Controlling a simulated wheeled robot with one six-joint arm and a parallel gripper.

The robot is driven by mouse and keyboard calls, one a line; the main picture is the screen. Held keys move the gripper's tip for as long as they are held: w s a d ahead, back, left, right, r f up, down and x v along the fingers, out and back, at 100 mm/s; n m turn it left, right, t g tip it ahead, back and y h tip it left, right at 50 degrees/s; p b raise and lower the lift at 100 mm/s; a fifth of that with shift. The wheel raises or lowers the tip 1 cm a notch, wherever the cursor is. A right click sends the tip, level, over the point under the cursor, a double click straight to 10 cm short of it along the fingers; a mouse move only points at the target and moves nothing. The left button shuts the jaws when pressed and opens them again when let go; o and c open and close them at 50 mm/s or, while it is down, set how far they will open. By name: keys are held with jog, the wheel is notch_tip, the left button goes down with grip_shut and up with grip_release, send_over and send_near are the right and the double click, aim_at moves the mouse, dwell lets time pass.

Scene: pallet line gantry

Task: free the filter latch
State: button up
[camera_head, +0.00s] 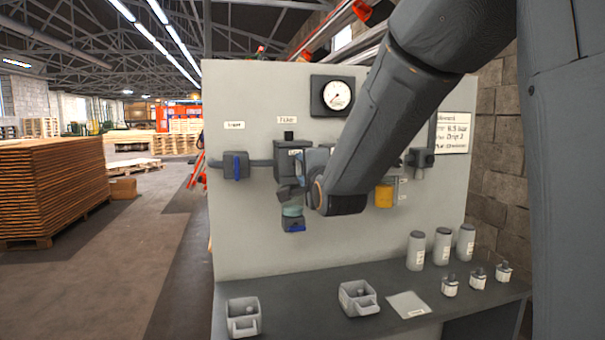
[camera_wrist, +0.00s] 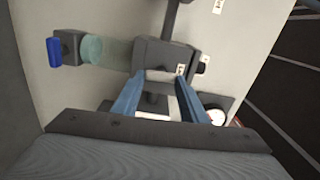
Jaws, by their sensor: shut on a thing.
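The filter (camera_head: 290,162) is a dark housing on the grey panel, with a translucent teal bowl (camera_head: 293,208) and a blue-tipped end (camera_head: 294,225) below it. In the wrist view, the filter housing (camera_wrist: 168,52) is ahead, with the teal bowl (camera_wrist: 92,49) and blue end (camera_wrist: 54,52) to the left. My gripper (camera_wrist: 157,78) is at the housing's front, its two blue-grey fingers either side of a dark piece that looks like the filter latch (camera_wrist: 155,87). The fingers are shut on this piece. In the head view, my wrist partly hides the gripper (camera_head: 312,160) and the latch.
A valve with a blue handle (camera_head: 237,166) is left of the filter; a yellow part (camera_head: 384,196) is right. A gauge (camera_head: 337,95) is above. The shelf below holds grey bins (camera_head: 243,318), a white card (camera_head: 408,305), canisters (camera_head: 416,251) and small cups (camera_head: 450,287).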

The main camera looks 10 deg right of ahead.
jog(key=shift+m, duration=0.5)
jog(key=o, duration=1)
jog(key=shift+o, duration=0.2)
jog(key=s+b, duration=0.1)
jog(key=s, duration=0.7)
jog(key=shift+b, duration=0.35)
jog(key=shift+w+f, duration=0.1)
